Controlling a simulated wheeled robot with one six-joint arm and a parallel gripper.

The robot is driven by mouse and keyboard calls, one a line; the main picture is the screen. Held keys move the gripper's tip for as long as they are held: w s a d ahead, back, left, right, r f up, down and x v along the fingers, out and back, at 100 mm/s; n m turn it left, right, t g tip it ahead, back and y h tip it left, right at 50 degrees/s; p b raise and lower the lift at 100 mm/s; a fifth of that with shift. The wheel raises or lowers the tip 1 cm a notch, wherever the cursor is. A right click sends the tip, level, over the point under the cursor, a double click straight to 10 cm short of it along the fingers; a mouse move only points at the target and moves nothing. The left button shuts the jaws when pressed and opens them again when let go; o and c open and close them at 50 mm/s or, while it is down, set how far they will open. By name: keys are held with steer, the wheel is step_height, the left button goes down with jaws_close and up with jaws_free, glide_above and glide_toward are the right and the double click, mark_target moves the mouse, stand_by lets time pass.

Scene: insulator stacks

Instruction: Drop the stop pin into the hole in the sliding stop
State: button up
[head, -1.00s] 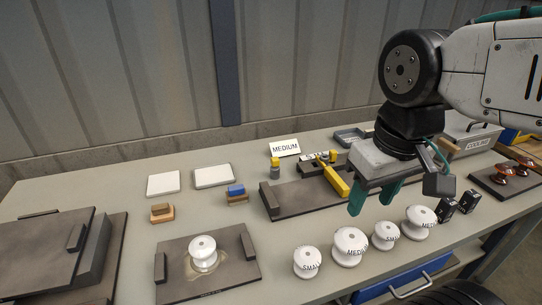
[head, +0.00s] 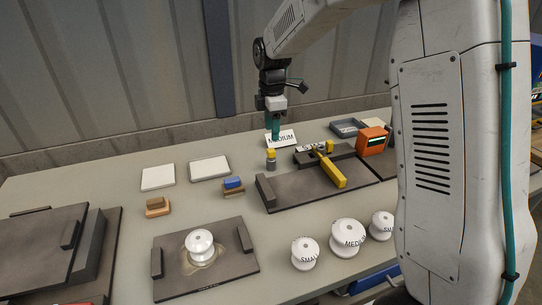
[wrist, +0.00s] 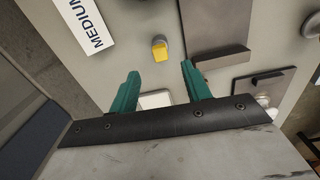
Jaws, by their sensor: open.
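My gripper (head: 275,136) is above and just behind the pin, pointing down, by the MEDIUM card. In the wrist view its green fingers (wrist: 158,76) are apart with nothing between them. A long yellow piece (head: 329,170), seemingly part of the sliding stop, lies across the dark fixture (head: 290,192) by a marked scale (head: 311,147). I cannot make out its hole.
The MEDIUM card (head: 283,138) stands close to my gripper. An orange device (head: 372,141) is right of the fixture. White insulators (head: 347,236) line the front, and one sits on a dark plate (head: 180,282). White pads (head: 210,168) lie left. My arm hides the right side.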

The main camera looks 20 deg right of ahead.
mark_target(271, 150)
step_height(271, 150, down, 9)
steer(key=shift+a+r, duration=0.1)
steer(key=shift+r, duration=0.1)
jaws_close()
stand_by(0.3)
